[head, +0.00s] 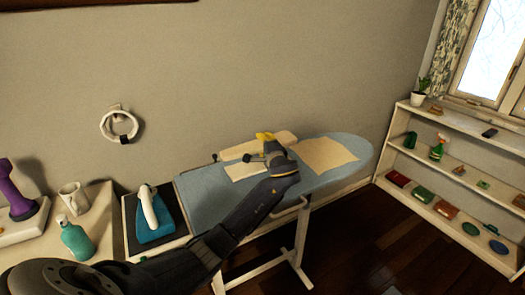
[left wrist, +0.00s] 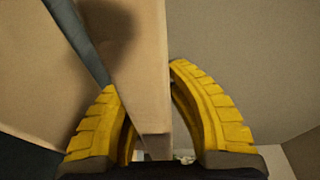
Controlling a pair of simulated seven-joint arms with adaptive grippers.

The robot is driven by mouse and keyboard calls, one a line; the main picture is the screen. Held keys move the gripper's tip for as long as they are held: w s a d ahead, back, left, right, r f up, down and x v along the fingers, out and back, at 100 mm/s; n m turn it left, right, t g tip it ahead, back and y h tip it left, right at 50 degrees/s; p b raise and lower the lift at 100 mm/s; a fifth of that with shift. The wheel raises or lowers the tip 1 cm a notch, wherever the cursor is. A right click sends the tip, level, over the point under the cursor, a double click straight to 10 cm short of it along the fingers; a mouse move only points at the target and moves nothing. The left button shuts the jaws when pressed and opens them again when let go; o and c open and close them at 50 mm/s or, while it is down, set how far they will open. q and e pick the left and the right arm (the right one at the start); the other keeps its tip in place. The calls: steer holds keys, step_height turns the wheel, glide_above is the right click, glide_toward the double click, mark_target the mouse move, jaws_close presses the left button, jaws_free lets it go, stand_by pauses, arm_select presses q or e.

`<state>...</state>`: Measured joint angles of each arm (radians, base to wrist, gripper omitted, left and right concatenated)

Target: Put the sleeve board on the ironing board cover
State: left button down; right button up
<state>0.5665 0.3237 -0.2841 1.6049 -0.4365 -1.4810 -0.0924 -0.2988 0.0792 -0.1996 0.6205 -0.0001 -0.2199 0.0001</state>
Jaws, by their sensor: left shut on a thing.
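The sleeve board (head: 235,152), a long cream padded board, is at the back edge of the light blue ironing board cover (head: 205,188) in the head view. My left gripper (head: 264,137) reaches across the cover to it, and the arm hides part of both. In the left wrist view my yellow left fingers (left wrist: 157,120) are shut on the sleeve board (left wrist: 140,65), one finger on each side of its pale beam. I cannot tell whether the sleeve board touches the cover. My right gripper is in neither view.
A cream cloth (head: 328,153) lies on the cover's right part. A blue iron (head: 153,222) stands on a dark rest at the left end. A teal bottle (head: 77,240) and a white mug (head: 74,198) stand further left. A white shelf (head: 450,165) stands at right.

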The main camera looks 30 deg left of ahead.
arm_select(q)
steer(key=shift+f, duration=2.15)
steer(key=c, duration=1.4)
jaws_free()
steer(key=shift+o, duration=0.2)
steer(key=v, duration=1.2)
steer(key=shift+d, duration=0.1)
